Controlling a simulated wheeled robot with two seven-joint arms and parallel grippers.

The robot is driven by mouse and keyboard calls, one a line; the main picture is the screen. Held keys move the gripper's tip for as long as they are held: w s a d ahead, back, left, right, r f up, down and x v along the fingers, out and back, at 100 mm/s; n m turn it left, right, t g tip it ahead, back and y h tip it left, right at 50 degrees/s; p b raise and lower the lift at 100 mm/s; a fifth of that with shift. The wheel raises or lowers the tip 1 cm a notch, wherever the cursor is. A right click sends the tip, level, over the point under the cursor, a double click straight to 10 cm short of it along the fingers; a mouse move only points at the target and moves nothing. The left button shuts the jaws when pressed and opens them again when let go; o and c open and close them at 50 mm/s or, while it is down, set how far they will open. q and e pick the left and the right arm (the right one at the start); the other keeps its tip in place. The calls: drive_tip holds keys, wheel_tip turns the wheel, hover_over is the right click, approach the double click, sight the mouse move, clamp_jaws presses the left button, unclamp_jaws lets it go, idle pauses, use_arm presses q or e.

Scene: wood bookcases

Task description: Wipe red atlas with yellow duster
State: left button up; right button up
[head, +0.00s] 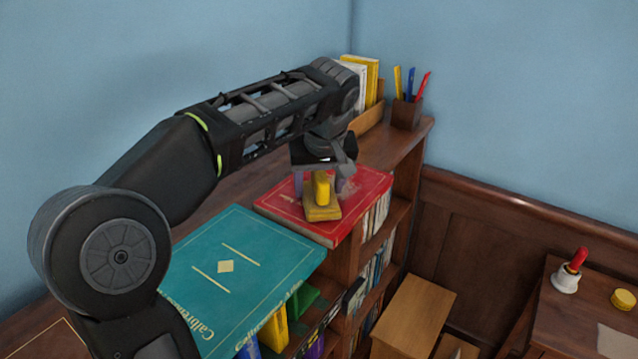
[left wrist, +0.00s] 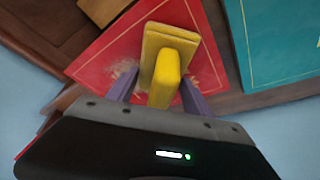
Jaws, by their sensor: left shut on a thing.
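The red atlas (head: 358,210) lies flat on top of the bookcase in the head view. It also shows in the left wrist view (left wrist: 205,75), with a pale dusty smudge on its cover beside the duster. The yellow duster (head: 322,212) has a block handle and a flat pad. In the left wrist view the duster (left wrist: 170,45) is over the red cover; I cannot tell for sure whether the pad touches it. My left gripper (head: 321,186) is above the atlas, its purple fingers shut on the duster's handle. My right gripper is in neither view.
A large teal atlas (head: 250,290) lies left of the red one. A pen pot (head: 406,112) and upright books (head: 362,80) stand at the back of the bookcase top. A wooden stool (head: 415,308) and a desk with a red-handled bell (head: 568,275) are at right.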

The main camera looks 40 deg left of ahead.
use_arm(q)
drive_tip(key=shift+w+r, duration=0.1)
drive_tip(key=shift+w, duration=0.05)
drive_tip(key=shift+w+r+p, duration=0.15)
drive_tip(key=shift+w+p, duration=0.7)
drive_tip(key=shift+w, duration=0.75)
drive_tip(key=shift+p, duration=0.3)
drive_tip(key=shift+w+p, duration=0.7)
drive_tip(key=shift+w, duration=0.3)
drive_tip(key=shift+w+f, duration=0.25)
drive_tip(key=shift+w, duration=0.4)
drive_tip(key=shift+w+p, duration=0.1)
drive_tip(key=shift+p, duration=0.2)
